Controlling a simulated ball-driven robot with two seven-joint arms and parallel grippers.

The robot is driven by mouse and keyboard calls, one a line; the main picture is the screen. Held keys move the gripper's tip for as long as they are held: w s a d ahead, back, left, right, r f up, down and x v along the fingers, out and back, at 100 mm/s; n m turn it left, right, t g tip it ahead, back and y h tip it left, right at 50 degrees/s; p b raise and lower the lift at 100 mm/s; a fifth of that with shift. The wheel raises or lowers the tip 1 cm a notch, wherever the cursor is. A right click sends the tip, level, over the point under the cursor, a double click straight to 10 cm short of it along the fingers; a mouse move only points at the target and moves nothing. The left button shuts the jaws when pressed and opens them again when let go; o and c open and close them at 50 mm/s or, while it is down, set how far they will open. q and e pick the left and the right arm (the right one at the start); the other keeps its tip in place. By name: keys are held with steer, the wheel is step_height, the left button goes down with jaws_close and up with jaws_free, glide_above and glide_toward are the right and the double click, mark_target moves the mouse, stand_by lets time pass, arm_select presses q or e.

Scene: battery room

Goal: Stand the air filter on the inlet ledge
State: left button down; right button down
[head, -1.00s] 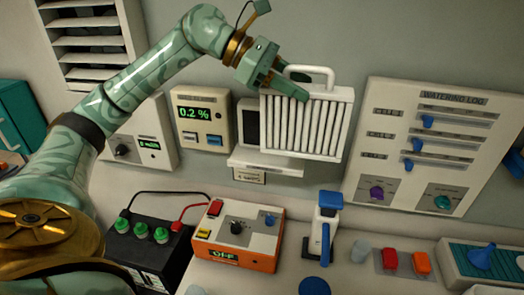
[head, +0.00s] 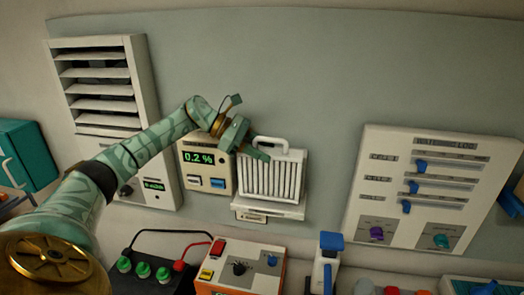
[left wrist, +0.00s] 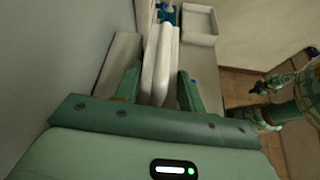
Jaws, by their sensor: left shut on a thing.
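The air filter (head: 270,180), a white pleated panel with a looped handle on top, is upright against the wall inlet in the head view. My left gripper (head: 258,151) is shut on it near the handle at its upper left. The filter's lower edge is at the inlet ledge (head: 268,211); I cannot tell whether it touches. The dark inlet opening is hidden behind the filter. In the left wrist view the white filter (left wrist: 160,65) shows edge-on between the fingers. My right arm shows at the right of that view; its jaws are unclear.
A meter reading 0.2 % (head: 205,165) is close left of the filter. A louvred cabinet (head: 100,85) is farther left. The watering log panel (head: 430,190) is to the right, with bare wall between. Below are a battery (head: 150,275) with cables and an orange-sided charger (head: 240,268).

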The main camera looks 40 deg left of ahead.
arm_select(q)
steer(key=shift+f+p, duration=0.3)
steer(key=shift+f, duration=0.6)
arm_select(e)
steer(key=shift+s+a+r, duration=0.1)
steer(key=shift+a+r, duration=0.15)
steer(key=shift+r, duration=0.35)
arm_select(q)
steer(key=c, duration=0.8)
jaws_free()
steer(key=shift+s, duration=0.1)
arm_select(e)
steer(key=shift+d, duration=0.3)
